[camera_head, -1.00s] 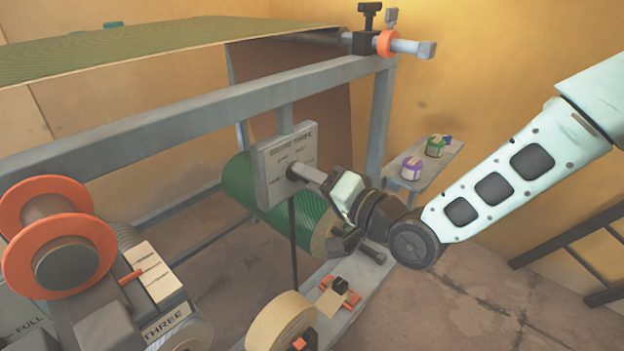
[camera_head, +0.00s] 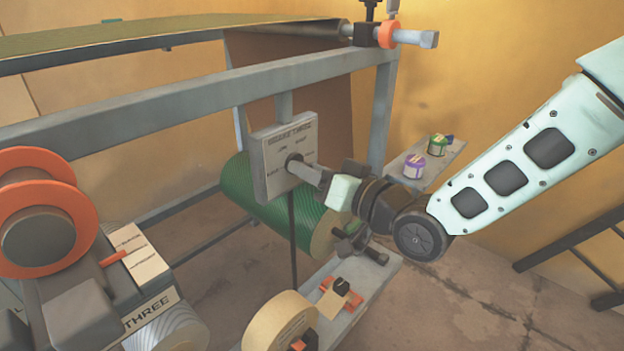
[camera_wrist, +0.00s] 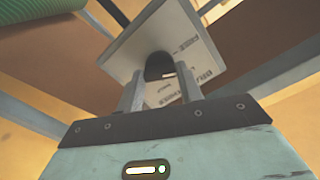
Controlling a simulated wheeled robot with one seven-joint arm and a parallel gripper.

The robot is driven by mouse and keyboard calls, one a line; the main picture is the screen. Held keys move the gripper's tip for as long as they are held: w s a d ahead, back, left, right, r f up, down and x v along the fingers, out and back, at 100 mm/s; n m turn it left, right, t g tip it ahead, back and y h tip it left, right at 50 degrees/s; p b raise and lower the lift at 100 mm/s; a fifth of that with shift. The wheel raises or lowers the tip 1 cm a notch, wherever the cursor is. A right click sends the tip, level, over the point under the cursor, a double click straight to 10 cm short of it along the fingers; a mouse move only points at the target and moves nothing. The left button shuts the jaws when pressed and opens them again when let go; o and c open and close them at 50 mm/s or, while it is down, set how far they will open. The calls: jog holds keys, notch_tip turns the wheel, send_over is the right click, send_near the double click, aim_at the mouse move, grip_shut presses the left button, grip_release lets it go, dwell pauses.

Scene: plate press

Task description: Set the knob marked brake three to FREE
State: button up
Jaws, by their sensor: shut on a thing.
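The brake panel (camera_head: 272,178) is a pale grey plate on the press frame, with a heading that seems to read brake three and smaller labels around its middle. It also shows in the wrist view (camera_wrist: 128,48), where the word FREE can be read near its edge. The dark knob (camera_wrist: 158,66) stands out from the panel's middle. My gripper (camera_head: 305,172) reaches it from the right, with both fingers (camera_wrist: 160,92) closed on the knob's sides. The fingers hide much of the knob, so its exact setting cannot be read.
A green roll (camera_head: 270,215) lies behind and below the panel. A grey frame beam (camera_head: 170,108) runs above it. Orange-flanged spools (camera_head: 40,215) stand at left, a tan tape roll (camera_head: 278,322) below. A shelf (camera_head: 412,152) at right holds small purple and green tubs.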

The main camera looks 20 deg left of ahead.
jog(key=n+b, duration=0.3)
jog(key=n, duration=0.2)
jog(key=shift+f, duration=0.15)
jog(key=shift+n, duration=0.3)
dwell(0.3)
jog(key=o, duration=1)
jog(key=shift+d, duration=0.15)
jog(key=p+v, duration=0.1)
jog(key=v, duration=1.6)
jog(key=shift+s+d+p, duration=0.1)
jog(key=shift+s+p, duration=0.05)
jog(key=shift+p, duration=0.25)
